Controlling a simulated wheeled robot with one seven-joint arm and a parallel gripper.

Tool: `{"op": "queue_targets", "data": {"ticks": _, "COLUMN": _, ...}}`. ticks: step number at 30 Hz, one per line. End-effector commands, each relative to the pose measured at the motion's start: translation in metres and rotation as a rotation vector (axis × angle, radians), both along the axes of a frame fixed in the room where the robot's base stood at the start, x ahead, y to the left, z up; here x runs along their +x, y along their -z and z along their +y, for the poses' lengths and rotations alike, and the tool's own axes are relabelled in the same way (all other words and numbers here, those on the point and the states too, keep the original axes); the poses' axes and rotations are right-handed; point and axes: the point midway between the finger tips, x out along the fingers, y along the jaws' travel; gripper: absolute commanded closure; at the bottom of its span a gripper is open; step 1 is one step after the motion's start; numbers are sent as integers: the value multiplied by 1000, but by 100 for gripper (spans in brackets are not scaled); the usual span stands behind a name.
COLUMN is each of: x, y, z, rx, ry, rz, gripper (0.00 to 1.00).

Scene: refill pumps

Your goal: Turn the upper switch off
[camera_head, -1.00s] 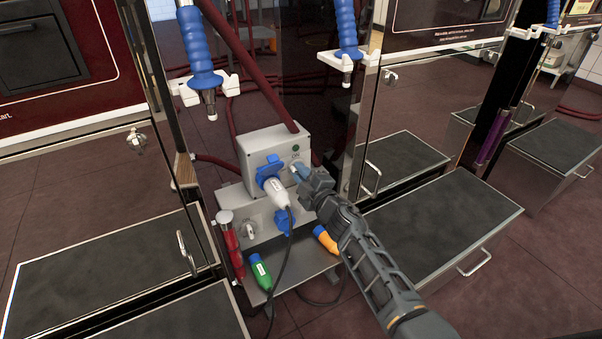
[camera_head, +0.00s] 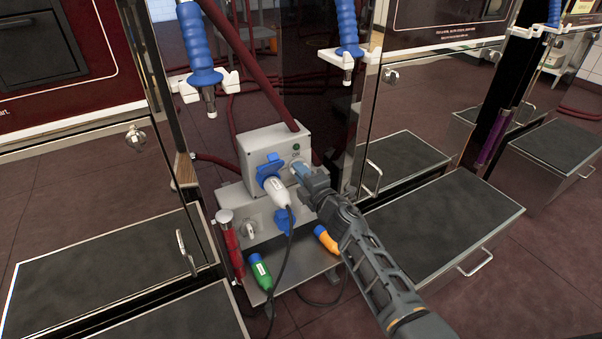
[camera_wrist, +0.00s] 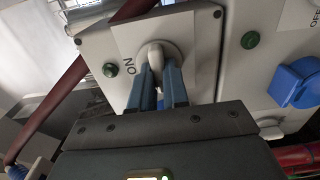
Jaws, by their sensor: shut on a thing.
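The upper switch is a pale knob (camera_wrist: 157,52) on a round plate, on the upper grey box (camera_head: 262,153). In the wrist view, an ON label (camera_wrist: 129,68) sits beside it. My gripper (camera_head: 298,169) is at this knob, its blue fingers closed on the knob from both sides. In the wrist view, the fingers (camera_wrist: 159,78) reach the knob's near part. The fingers mostly hide the knob in the head view. A green lamp (camera_head: 295,147) is on the upper box, above the switch.
A white plug with a blue cap (camera_head: 272,183) sits in the upper box, close left of my gripper, its cable hanging down. The lower box has a knob (camera_head: 250,228) and a blue socket (camera_head: 284,221). Green (camera_head: 260,272) and orange (camera_head: 326,239) plugs lie below.

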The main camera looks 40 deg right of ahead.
Motion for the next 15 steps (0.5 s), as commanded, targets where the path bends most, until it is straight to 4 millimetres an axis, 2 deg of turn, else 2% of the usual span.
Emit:
{"op": "queue_targets", "data": {"ticks": 8, "x": 0, "y": 2, "z": 1, "rx": -2, "ry": -2, "rz": 4, "gripper": 100}}
{"op": "queue_targets", "data": {"ticks": 9, "x": 0, "y": 2, "z": 1, "rx": -2, "ry": -2, "rz": 4, "gripper": 81}}
{"op": "queue_targets", "data": {"ticks": 15, "x": 0, "y": 1, "z": 1, "rx": -2, "ry": -1, "rz": 2, "gripper": 62}}
